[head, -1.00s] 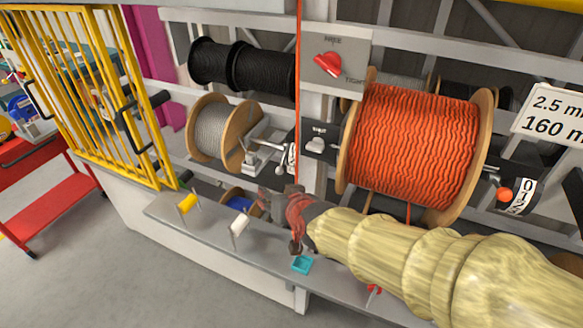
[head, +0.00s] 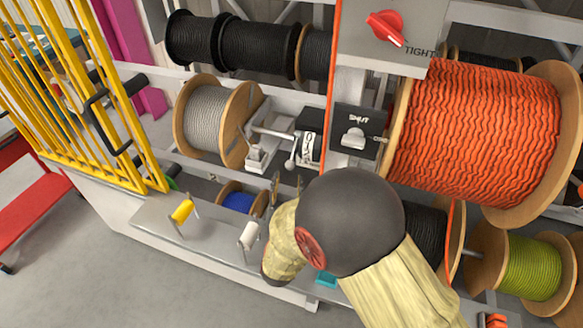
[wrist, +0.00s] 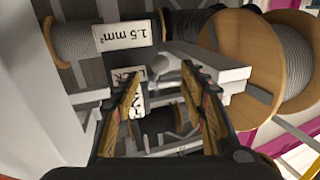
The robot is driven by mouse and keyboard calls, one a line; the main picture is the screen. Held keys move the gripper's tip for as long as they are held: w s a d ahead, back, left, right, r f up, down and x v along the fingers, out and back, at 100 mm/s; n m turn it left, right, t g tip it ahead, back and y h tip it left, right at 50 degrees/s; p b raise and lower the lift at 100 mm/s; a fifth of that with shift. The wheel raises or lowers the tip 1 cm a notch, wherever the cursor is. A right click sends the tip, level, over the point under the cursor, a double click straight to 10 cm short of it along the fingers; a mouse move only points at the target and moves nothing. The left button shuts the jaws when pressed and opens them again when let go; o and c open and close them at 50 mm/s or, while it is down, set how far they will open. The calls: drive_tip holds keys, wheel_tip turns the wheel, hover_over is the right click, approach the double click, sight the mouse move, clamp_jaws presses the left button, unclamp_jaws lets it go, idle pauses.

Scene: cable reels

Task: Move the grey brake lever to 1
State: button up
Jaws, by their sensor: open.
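The grey brake lever (head: 290,162) ends in a grey ball knob beside a black block with a white number scale (head: 307,148), right of the grey cable reel (head: 207,118). I cannot read which number the lever stands at. My gripper (head: 287,187) is just below and in front of the knob, fingers pointing up toward it; my wrist hides much of the gripper. In the wrist view my open gripper (wrist: 163,78) shows the grey knob (wrist: 161,65) between its fingertips in the picture. Whether the fingers reach it in depth is unclear.
A black SHUT box with a grey knob (head: 353,138) is close on the right. An orange cord (head: 334,60) hangs right of the lever. Yellow (head: 182,210) and white (head: 248,235) handles rise from the shelf. A yellow cage door (head: 95,110) stands left.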

sight(290, 169)
drive_tip(key=w+b, duration=0.1)
drive_tip(key=w, duration=0.5)
drive_tip(key=shift+d, duration=0.2)
drive_tip(key=shift+c, duration=1.2)
clamp_jaws()
